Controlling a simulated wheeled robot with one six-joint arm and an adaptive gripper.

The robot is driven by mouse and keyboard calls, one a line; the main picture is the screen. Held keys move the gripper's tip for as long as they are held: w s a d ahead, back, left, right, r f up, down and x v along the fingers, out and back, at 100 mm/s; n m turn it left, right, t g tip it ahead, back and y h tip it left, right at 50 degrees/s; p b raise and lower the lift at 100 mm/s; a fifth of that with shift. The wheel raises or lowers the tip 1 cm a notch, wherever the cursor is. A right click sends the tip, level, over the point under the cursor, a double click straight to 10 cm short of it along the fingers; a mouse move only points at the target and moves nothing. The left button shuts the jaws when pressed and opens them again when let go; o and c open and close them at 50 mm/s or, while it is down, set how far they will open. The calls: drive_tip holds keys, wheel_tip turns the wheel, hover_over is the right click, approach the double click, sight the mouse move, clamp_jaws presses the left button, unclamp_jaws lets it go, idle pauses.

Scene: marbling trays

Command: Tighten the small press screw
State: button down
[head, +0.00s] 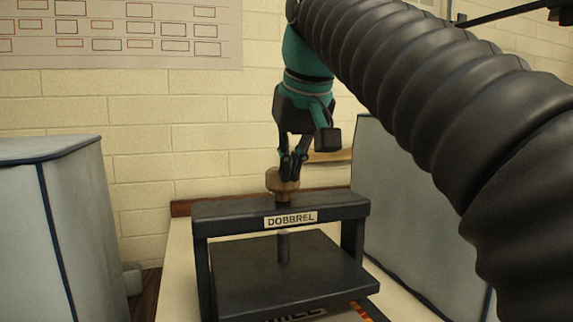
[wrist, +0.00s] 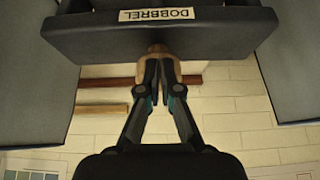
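The small press is a dark frame with a crossbeam (head: 230,212) labelled DOBBREL, a flat plate (head: 320,262) below and a grey screw shaft (head: 283,248) between them. The screw's brown wooden knob (head: 274,182) stands on top of the beam. My gripper (head: 290,174) points down at the knob from above. In the wrist view my gripper (wrist: 160,66) has its fingers close together, with the brown knob (wrist: 161,51) showing between and beyond them. The fingers look closed on the knob; they partly hide it.
Grey-blue padded panels stand left (head: 85,220) and right (head: 385,200) of the press. A pale brick wall (head: 150,130) with a chart (head: 120,35) is behind. The press stands on a pale tabletop (head: 178,270); a wooden strip (head: 181,208) runs behind it.

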drive_tip(key=shift+s, duration=0.3)
wheel_tip(320, 180, up, 6)
idle(0.7)
